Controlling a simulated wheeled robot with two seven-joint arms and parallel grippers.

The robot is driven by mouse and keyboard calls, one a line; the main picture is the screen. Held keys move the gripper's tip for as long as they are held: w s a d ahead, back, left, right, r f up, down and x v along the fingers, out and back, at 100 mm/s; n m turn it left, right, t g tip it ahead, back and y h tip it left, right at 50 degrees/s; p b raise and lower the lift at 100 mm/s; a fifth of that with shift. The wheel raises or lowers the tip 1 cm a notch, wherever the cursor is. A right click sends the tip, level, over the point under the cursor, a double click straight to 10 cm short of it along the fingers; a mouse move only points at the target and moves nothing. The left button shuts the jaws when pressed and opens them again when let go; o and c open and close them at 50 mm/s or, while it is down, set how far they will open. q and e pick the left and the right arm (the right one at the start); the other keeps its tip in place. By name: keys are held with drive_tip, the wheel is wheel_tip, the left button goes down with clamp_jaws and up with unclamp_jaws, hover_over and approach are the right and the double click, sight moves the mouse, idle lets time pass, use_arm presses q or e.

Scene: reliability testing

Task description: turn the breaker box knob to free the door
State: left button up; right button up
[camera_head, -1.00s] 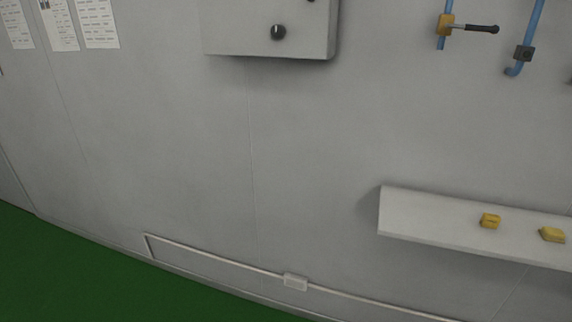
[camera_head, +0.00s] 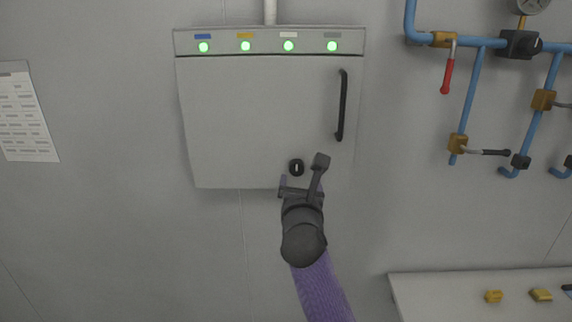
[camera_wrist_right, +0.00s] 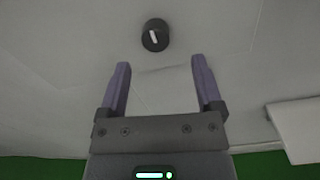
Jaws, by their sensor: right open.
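The breaker box (camera_head: 255,115) is a grey wall cabinet with a row of green lights along its top. Its door is shut and has a black vertical handle (camera_head: 342,105) on the right. The round black knob (camera_head: 296,168) with a white mark sits near the lower edge of the door. In the right wrist view the knob (camera_wrist_right: 155,35) lies ahead of and between the fingertips, its white mark near upright and slightly tilted. My right gripper (camera_wrist_right: 160,75) is open and empty, apart from the knob. In the head view the right gripper (camera_head: 301,180) is just below the knob. My left gripper is not in view.
Blue pipes (camera_head: 470,95) with valves and a red lever (camera_head: 447,76) are on the wall at the right. A shelf (camera_head: 430,290) with small yellow items stands out at the lower right. A paper sheet (camera_head: 27,112) hangs at the left. The wall below the box is clear.

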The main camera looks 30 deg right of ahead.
sight(297, 170)
drive_tip(key=x, duration=0.5)
drive_tip(key=shift+w+a+f, duration=0.15)
drive_tip(key=shift+w+a, duration=0.1)
drive_tip(key=shift+w+d, duration=0.15)
drive_tip(key=shift+d, duration=0.1)
drive_tip(key=shift+w, duration=0.1)
clamp_jaws()
